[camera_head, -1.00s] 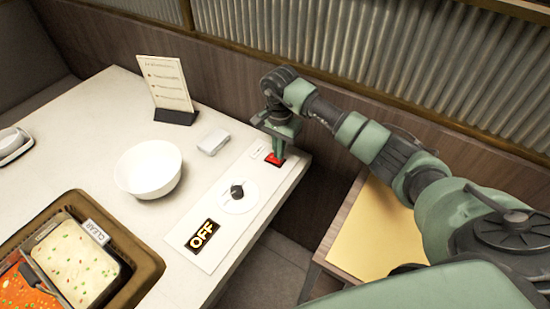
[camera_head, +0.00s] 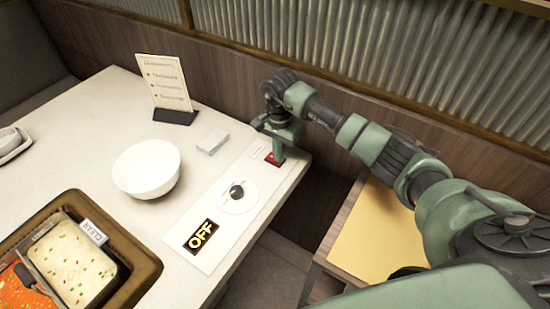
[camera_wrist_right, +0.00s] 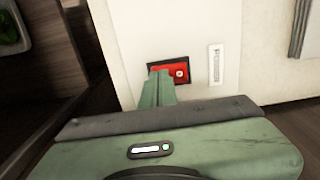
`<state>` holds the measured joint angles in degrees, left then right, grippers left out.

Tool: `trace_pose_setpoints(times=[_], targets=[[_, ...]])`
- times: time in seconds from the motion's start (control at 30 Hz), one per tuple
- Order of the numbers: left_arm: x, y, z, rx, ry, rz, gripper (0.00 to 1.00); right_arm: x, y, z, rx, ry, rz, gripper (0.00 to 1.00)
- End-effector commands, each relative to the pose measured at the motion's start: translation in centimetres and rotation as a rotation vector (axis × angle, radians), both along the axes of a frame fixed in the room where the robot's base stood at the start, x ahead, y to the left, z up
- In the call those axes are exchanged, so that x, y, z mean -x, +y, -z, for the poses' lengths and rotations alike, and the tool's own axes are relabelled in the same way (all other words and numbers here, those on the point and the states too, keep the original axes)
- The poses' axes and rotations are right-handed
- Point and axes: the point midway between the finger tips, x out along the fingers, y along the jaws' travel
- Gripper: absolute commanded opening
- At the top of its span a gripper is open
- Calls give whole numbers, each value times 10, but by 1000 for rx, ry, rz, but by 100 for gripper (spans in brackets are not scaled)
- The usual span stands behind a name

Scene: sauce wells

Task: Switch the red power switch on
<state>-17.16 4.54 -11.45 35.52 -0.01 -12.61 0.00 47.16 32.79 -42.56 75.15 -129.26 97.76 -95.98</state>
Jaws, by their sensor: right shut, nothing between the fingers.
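The red power switch (camera_head: 273,160) is set in a pale control panel near the table's right end. It also shows in the right wrist view (camera_wrist_right: 180,72), where a small pale mark is visible on its right part. My right gripper (camera_head: 279,158) is shut and empty, with its fingertips down at the switch. In the right wrist view the shut fingers (camera_wrist_right: 158,80) cover the left part of the switch; I cannot tell whether they touch it. The display (camera_head: 201,236) on the panel reads OFF. My left gripper is not in view.
A round dial (camera_head: 238,194) sits on the panel between switch and display. A white bowl (camera_head: 147,169), a small white box (camera_head: 212,141) and a menu stand (camera_head: 168,88) are to the left. The sauce well unit (camera_head: 140,258) is at the lower left. A wooden wall runs behind the table.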

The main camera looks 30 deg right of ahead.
Motion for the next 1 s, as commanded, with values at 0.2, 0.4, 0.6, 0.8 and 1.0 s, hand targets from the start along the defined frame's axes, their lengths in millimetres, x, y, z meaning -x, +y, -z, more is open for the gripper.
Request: trace_pose_setpoints(times=[0.2,0.4,0.6,0.8,1.0], targets=[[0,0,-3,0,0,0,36,0,0,-5,0,0,0,0],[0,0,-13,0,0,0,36,0,-1,-21,1,-2,1,0],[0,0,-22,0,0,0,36,0,-1,-37,0,-1,0,0],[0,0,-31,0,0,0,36,0,0,-53,0,-1,0,0],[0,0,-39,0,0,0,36,0,-1,-68,1,-1,1,0]])
